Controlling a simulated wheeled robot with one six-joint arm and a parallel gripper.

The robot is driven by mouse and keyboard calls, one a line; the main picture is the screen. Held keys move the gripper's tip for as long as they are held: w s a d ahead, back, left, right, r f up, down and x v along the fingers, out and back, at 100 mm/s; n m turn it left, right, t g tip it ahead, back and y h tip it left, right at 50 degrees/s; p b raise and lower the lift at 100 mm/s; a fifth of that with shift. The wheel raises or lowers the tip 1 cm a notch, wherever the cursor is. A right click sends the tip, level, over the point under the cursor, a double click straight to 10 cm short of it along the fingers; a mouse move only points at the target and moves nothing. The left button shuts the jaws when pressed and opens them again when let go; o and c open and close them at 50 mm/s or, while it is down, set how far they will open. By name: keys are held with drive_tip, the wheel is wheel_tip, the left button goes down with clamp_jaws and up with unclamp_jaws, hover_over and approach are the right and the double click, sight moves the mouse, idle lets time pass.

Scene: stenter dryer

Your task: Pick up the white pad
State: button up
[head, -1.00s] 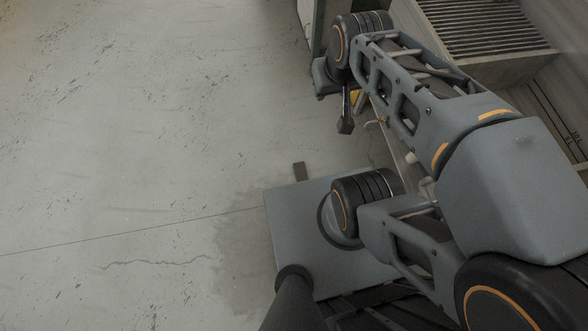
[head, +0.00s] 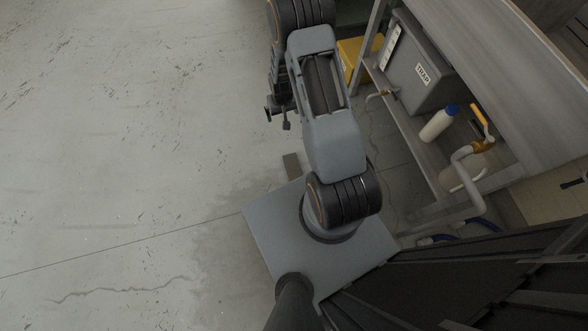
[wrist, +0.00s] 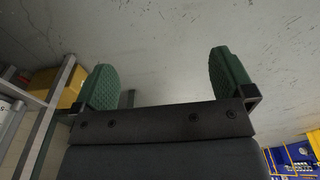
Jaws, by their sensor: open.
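I do not see a white pad in either view. In the head view part of the gripper's end (head: 278,118) shows beside my arm, over the open floor, and the rest is hidden by the arm.
A yellow box (head: 352,55) stands behind. A blue-and-yellow container (wrist: 292,160) shows at lower right. Floor at left is clear.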

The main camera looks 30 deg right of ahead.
drive_tip(key=s+d+f+g+b, duration=0.1)
drive_tip(key=s+f+b, duration=0.25)
drive_tip(key=f, duration=0.95)
drive_tip(key=s+f+b, duration=0.3)
drive_tip(key=f+b, duration=0.1)
drive_tip(key=f, duration=1)
drive_tip(key=b, duration=0.4)
hover_over(294, 168)
drive_tip(key=shift+m, duration=0.4)
wheel_tip(294, 168, down, 8)
drive_tip(key=shift+s+f, duration=0.1)
wheel_tip(294, 168, down, 4)
drive_tip(key=b, duration=0.3)
drive_tip(key=shift+a+f, duration=0.1)
drive_tip(key=shift+f, duration=0.7)
drive_tip(key=shift+c, duration=0.4)
drive_tip(key=c, duration=1)
drive_tip(key=shift+o, duration=0.2)
drive_tip(key=shift+r, duration=0.1)
